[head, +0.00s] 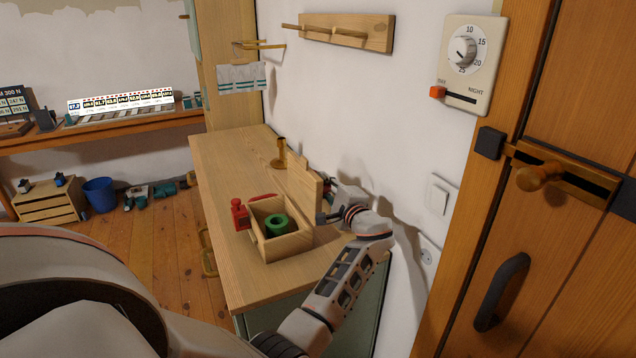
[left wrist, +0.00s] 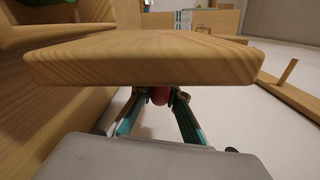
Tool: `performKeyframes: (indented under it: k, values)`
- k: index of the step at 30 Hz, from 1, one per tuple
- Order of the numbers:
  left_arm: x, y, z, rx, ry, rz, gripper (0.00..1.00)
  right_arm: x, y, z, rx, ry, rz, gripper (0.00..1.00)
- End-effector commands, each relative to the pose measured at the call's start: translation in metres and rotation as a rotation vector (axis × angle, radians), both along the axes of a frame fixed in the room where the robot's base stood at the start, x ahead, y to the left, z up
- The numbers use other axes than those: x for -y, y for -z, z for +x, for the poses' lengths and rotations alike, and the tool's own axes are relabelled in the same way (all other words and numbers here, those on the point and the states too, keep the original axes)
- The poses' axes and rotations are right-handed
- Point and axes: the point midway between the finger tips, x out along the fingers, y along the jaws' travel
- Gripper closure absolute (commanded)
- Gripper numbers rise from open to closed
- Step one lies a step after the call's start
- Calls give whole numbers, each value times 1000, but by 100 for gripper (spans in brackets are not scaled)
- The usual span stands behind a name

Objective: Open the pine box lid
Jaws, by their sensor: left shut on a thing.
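The pine box (head: 292,243) stands on the wooden worktop with its top open. A green ring (head: 277,224) lies inside it. Its lid (head: 303,188) stands roughly upright at the wall side of the box. My left gripper (head: 324,217) is at the lid's wall side, shut on the lid. In the left wrist view the lid (left wrist: 140,62) spans the picture above the fingers (left wrist: 160,97), with a rounded red part between the fingertips. The exact contact is partly hidden by the lid. My right gripper is not in view.
A red object (head: 240,214) stands left of the box on the worktop (head: 225,160). A brass-coloured stand (head: 280,155) is farther back. The wall is close on the right, with a peg rail (head: 346,31) above. The worktop's far left part is clear.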

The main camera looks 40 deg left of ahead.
Motion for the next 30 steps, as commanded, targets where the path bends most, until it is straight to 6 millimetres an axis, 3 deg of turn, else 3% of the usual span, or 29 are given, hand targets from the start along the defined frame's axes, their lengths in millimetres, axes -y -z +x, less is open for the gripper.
performKeyframes:
  k: [23, 24, 26, 30]
  values:
    - [4, 13, 6, -105, -2, 46, 100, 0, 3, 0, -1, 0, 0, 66]
    - [4, 13, 6, -105, -2, 46, 83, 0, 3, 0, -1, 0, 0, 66]
    - [4, 13, 6, -105, -1, 46, 68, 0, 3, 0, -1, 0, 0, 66]
    - [4, 12, 6, -103, -1, 46, 68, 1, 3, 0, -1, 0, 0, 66]
